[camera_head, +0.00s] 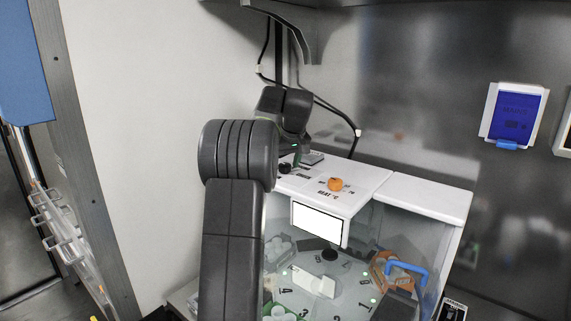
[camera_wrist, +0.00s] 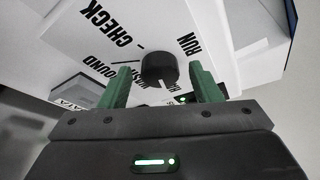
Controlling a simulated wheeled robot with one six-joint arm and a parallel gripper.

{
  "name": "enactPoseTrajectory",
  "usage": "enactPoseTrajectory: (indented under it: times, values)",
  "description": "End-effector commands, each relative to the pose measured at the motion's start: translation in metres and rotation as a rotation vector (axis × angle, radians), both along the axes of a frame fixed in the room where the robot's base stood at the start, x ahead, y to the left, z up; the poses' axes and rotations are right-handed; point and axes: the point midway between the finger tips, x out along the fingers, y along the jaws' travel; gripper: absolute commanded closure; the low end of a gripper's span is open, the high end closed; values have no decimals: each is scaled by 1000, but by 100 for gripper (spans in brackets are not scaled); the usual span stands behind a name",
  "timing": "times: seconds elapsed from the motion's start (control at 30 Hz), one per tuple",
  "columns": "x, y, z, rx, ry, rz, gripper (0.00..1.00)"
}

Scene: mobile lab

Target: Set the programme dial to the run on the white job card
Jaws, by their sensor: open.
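The black programme dial (camera_wrist: 159,69) stands on the white panel (camera_wrist: 140,35) in the wrist view. Around it are black words: CHECK, RUN, one ending in "OUND" and others partly covered. My gripper (camera_wrist: 160,84) is open, with a green finger on each side of the dial; I cannot tell whether they touch it. Which word the dial points to is unclear. In the head view my gripper is mostly hidden behind my arm, above the back of the white machine (camera_head: 375,182). I cannot identify a legible white job card.
An orange knob (camera_head: 335,184) sits on the machine's top. A bright blank panel (camera_head: 317,223) is on its front, above a numbered round plate (camera_head: 345,284). A blue handle (camera_head: 408,268) stands at right. A blue wall panel (camera_head: 515,113) hangs further right. A black cable runs behind.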

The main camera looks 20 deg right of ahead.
Motion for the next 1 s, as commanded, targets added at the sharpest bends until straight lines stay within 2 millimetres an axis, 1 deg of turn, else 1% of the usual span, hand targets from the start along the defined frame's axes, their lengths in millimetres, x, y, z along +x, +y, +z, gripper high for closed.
enactPoseTrajectory:
  times: [0.1, 0.33, 0.37, 0.4, 0.57, 0.6, 0.83, 1.0]
  values:
    - [1, 0, -4, 0, 1, 0, 43]
    - [1, 0, -4, 0, 0, 0, 43]
    - [2, 0, -4, 0, 0, 0, 46]
    - [2, 0, -4, 0, 0, 0, 54]
    - [1, 0, -4, 0, 0, 0, 86]
    - [1, 0, -4, 0, 0, 0, 87]
    - [1, 0, -3, -1, 0, -19, 87]
    - [1, 1, -2, 0, 0, -84, 87]
